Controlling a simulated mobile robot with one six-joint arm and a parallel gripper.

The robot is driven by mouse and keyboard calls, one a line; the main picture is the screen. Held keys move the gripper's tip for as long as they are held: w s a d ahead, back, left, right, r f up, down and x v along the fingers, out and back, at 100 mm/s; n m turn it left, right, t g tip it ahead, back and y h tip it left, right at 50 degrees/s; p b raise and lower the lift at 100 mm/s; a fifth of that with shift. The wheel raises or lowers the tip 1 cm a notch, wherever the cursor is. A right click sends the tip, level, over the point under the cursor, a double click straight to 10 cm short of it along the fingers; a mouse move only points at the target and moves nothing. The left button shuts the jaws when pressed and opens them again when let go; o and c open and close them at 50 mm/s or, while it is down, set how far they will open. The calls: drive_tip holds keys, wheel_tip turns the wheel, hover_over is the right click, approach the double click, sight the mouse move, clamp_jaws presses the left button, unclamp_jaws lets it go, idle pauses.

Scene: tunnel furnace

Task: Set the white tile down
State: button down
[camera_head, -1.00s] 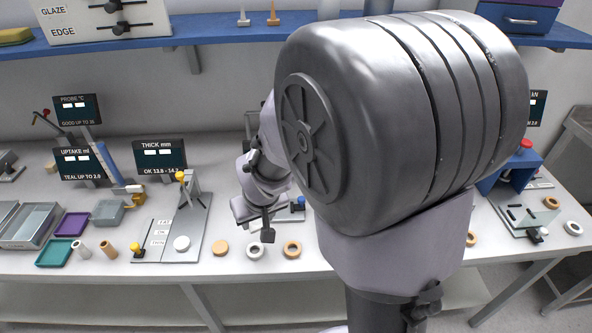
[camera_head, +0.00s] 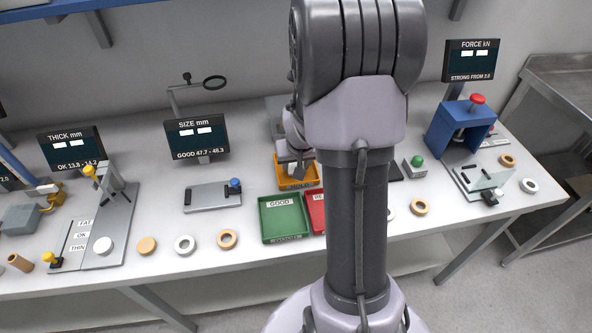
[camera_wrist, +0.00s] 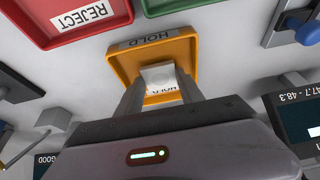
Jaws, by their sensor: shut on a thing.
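My gripper (camera_wrist: 160,82) is shut on the white tile (camera_wrist: 157,73), a small pale square piece between the two fingers in the wrist view. The tile is over the orange HOLD tray (camera_wrist: 120,62), inside its outline in that view. I cannot tell whether it touches the tray floor. In the head view the orange tray (camera_head: 311,181) stands behind the green and red trays. My gripper (camera_head: 298,170) shows there over the orange tray, partly behind my arm, and the tile cannot be made out.
The green GOOD tray (camera_head: 263,222) and the red REJECT tray (camera_head: 309,197) stand in front, the red one partly hidden by my arm. A size gauge plate (camera_head: 212,196) is to the left. A green button box (camera_head: 416,168) and a blue press (camera_head: 462,118) are to the right.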

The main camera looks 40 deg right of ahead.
drive_tip(key=shift+f, duration=0.25)
drive_tip(key=shift+f, duration=0.15)
drive_tip(key=c, duration=0.7)
unclamp_jaws()
drive_tip(key=shift+d, duration=0.1)
drive_tip(key=shift+c, duration=0.2)
